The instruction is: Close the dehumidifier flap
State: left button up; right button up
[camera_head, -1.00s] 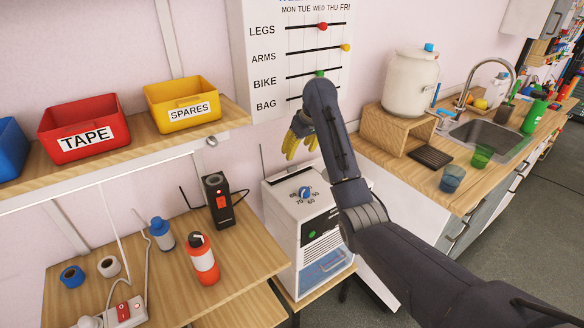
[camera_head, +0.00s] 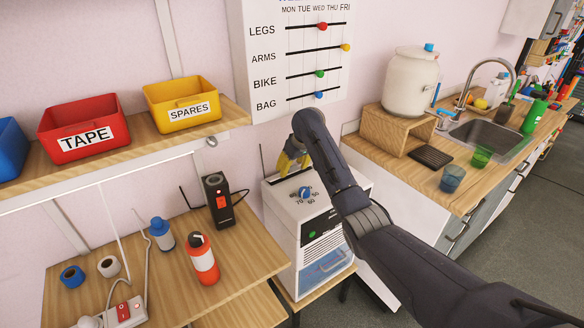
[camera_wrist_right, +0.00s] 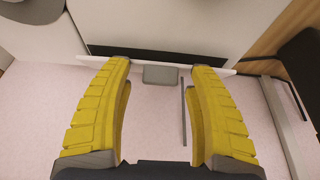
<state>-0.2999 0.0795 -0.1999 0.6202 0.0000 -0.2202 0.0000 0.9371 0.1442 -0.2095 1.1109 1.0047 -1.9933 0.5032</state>
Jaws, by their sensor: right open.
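The dehumidifier (camera_head: 312,214) is a white box with a blue knob, a dark vent and a blue tank front. It stands on a low wooden surface below the slider chart. My right gripper (camera_head: 293,162) has yellow fingers and hangs over the back of its top, partly hidden by my arm. In the wrist view the right gripper (camera_wrist_right: 160,68) is open and empty. Its fingertips are on either side of a grey tab (camera_wrist_right: 160,75) at a thin white edge, apparently the flap (camera_wrist_right: 225,71), beside a dark slot. I cannot tell whether they touch it. My left gripper is not in view.
A black device (camera_head: 218,200) with an antenna and an orange bottle (camera_head: 202,260) stand on the desk left of the dehumidifier. A counter with a wooden stand (camera_head: 392,131) is on the right. The wall is close behind.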

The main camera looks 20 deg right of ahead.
jog(key=shift+c, duration=0.5)
jog(key=c, duration=1.1)
